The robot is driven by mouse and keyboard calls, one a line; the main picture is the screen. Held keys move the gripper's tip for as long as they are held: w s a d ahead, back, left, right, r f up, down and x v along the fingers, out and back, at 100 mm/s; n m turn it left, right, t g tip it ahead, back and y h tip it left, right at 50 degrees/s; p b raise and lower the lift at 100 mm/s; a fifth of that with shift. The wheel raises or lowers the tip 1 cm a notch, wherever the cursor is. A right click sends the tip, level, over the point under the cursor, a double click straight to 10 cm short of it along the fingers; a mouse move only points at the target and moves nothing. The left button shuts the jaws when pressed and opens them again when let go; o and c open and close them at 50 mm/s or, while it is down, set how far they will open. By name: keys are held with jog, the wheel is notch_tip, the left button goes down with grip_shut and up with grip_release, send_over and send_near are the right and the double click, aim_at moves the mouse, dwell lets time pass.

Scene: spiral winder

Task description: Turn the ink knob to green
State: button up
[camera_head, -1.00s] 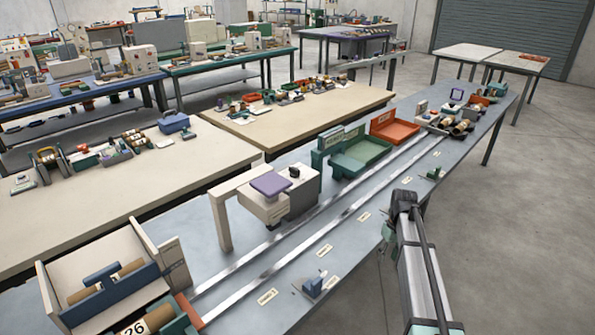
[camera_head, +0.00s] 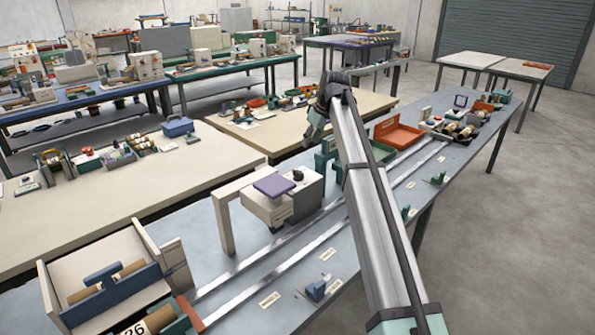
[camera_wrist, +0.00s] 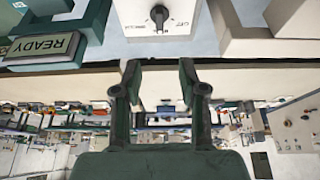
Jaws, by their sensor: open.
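In the wrist view, a dark round knob (camera_wrist: 159,14) with a pointer sits on a white panel (camera_wrist: 195,24) at the top. Small lettering surrounds it, too small to read surely, and no green mark shows beside it. My gripper (camera_wrist: 158,64) is open and empty, its two fingers apart below the knob in the picture and not touching it. In the head view, a white machine (camera_head: 268,209) with a purple pad (camera_head: 273,184) carries a dark knob (camera_head: 297,174) on top. I cannot tell whether this is the same knob. My gripper's fingers are not clear there.
A green-framed READY sign (camera_wrist: 45,48) stands left of the panel in the wrist view. In the head view, an orange tray (camera_head: 398,134) lies beyond my arm, and metal rails (camera_head: 265,281) run along the grey table.

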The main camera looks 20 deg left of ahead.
aim_at(298, 171)
jog(key=p+x, duration=0.3)
jog(key=x, duration=1.3)
jog(key=shift+s+d+f+p, duration=0.1)
jog(key=shift+p, duration=0.2)
jog(key=shift+c, duration=0.4)
grip_shut()
